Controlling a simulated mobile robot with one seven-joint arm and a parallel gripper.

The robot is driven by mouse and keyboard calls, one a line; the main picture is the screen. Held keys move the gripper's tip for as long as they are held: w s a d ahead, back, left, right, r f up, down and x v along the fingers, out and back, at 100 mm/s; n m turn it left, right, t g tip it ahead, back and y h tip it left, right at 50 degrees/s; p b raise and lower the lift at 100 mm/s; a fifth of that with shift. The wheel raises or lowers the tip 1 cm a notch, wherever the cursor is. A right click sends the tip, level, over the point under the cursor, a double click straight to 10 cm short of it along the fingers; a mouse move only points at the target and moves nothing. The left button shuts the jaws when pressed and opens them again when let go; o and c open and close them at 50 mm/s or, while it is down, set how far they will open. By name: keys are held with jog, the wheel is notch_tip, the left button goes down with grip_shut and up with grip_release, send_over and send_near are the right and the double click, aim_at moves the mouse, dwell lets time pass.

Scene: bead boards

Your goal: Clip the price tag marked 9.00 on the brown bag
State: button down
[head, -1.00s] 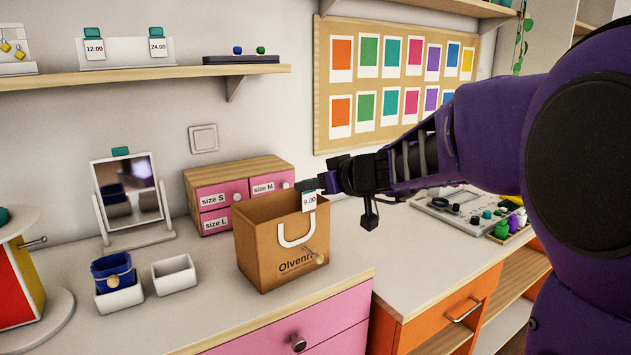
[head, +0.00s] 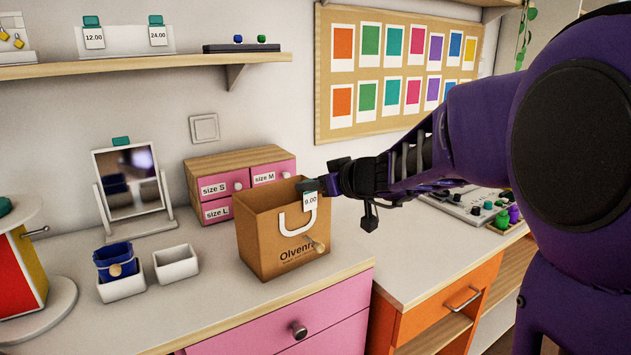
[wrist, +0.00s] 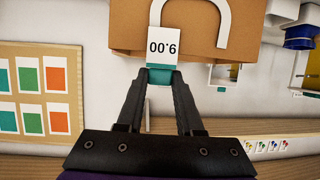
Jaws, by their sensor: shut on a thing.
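The brown bag (head: 262,237) stands upright on the counter, its white handle on the front and its top open. The price tag marked 9.00 (head: 310,199) is white with a teal clip, and my gripper (head: 312,187) is shut on that clip. The tag hangs at the bag's upper right rim, in front of the bag in the head view. In the wrist view the tag (wrist: 163,47) appears upside down between the fingertips (wrist: 160,72), overlapping the bag's edge (wrist: 125,30). I cannot tell whether the clip is around the rim.
Pink drawers (head: 217,210) stand behind the bag. A mirror (head: 130,180), a white box with a blue pouch (head: 122,288) and an empty white box (head: 177,264) are to the left. A shelf (head: 150,74) above bears tags 12.00 and 24.00. Clear counter lies in front.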

jog(key=shift+f, duration=0.75)
dwell(0.5)
jog(key=shift+c, duration=0.3)
grip_release()
jog(key=shift+r, duration=0.15)
dwell(0.4)
notch_tip(320, 180, up, 8)
jog(key=p, duration=0.3)
jog(key=shift+p, duration=0.35)
dwell(0.5)
